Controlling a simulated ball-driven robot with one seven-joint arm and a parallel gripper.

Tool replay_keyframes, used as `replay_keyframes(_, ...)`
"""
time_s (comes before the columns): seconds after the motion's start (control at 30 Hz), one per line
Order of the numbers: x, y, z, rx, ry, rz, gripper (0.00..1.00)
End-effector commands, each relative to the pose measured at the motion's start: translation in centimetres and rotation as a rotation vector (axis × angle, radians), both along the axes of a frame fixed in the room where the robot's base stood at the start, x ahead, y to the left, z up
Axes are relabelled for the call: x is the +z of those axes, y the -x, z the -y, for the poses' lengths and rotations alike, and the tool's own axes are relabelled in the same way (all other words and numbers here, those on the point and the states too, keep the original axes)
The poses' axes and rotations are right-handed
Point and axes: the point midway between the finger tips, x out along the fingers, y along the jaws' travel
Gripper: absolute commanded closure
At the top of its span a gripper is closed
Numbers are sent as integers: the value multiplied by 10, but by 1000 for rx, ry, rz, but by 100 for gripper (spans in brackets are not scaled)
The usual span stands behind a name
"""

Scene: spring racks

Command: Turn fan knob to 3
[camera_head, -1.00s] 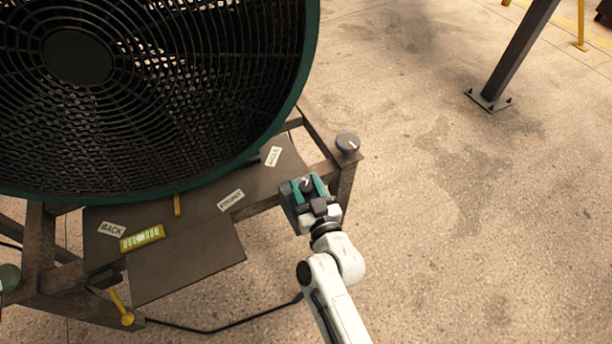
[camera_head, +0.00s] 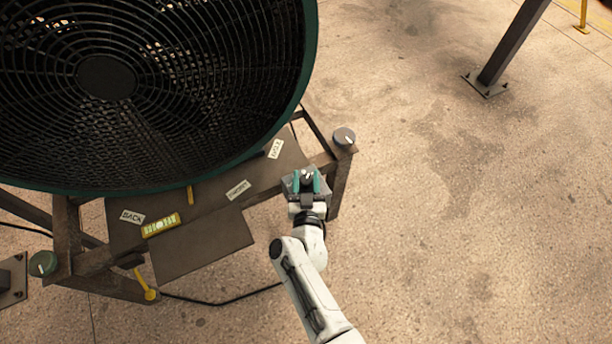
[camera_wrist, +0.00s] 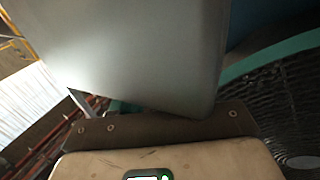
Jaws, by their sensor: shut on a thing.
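The large dark fan (camera_head: 150,85) with a green rim fills the upper left of the head view and its edge shows at the right of the wrist view (camera_wrist: 297,100). My gripper (camera_head: 307,181) is at the front right corner of the fan's stand. Its teal fingers are shut on a small pale knob (camera_head: 307,175), taken to be the fan knob, on a grey box. The fingers hide most of the knob. I cannot read any numbers or its setting. In the wrist view neither the fingers nor the knob can be made out.
A grey round knob (camera_head: 344,137) tops the stand's right corner; a green one (camera_head: 43,263) is at the left. A dark post (camera_head: 515,45) stands at upper right. The floor right is clear.

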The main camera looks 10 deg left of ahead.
Motion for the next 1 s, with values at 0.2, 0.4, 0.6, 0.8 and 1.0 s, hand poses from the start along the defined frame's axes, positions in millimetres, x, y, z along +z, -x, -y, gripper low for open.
replay_keyframes(0.2,0,0,0,-63,0,-1,86)
replay_keyframes(0.4,0,0,0,-90,-1,-1,86)
replay_keyframes(0.6,-1,0,0,-95,-1,-1,86)
replay_keyframes(0.8,-1,0,0,-94,-1,-1,86)
replay_keyframes(1.0,0,0,0,-94,-1,0,36)
